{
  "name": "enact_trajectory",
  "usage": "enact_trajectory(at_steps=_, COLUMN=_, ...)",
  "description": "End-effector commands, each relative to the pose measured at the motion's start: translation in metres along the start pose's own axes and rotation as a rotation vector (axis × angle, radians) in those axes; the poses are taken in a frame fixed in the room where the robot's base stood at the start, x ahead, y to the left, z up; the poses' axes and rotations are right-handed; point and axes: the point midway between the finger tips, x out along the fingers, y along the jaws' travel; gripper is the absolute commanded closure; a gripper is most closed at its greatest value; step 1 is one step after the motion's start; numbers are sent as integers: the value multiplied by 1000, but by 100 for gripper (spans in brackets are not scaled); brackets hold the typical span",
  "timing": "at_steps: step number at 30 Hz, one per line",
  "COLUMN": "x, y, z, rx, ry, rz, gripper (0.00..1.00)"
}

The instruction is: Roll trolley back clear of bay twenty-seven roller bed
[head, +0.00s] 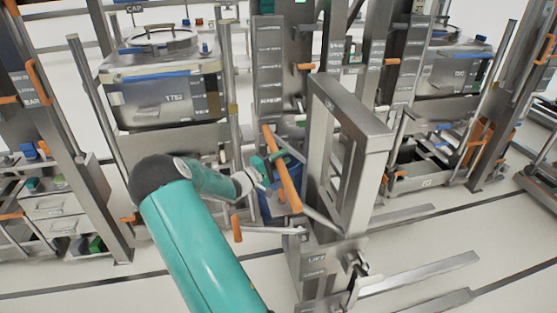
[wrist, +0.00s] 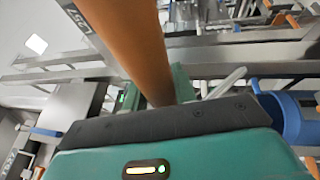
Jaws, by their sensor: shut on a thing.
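The trolley is a grey metal lift frame with a tall upright mast (head: 378,140) and a base marked LIFT, right of centre in the head view. Its slanted orange handle (head: 287,185) faces my arm. My gripper (head: 268,172) is shut on this handle. In the wrist view the orange handle (wrist: 140,40) runs down between the green fingers of my gripper (wrist: 157,88). Flat metal forks (head: 425,278) reach right from the base, low over the floor. I cannot tell which bay is twenty-seven, and no roller bed is clearly visible.
A large steel bin (head: 165,95) stands in a rack at the back left, and another bin (head: 452,75) at the back right. Steel posts and shelves with small boxes line the back. A blue cylinder (wrist: 290,118) is close by in the wrist view. Pale floor (head: 170,285) is open in front.

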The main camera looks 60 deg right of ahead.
Motion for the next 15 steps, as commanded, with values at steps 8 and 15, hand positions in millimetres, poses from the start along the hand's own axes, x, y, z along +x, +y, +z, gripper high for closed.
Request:
enact_trajectory(at_steps=8, x=-1, y=2, z=0, rx=2, ry=-2, rz=3, gripper=51)
enact_trajectory(at_steps=15, x=-6, y=1, z=-1, rx=1, ry=-1, rz=1, gripper=51)
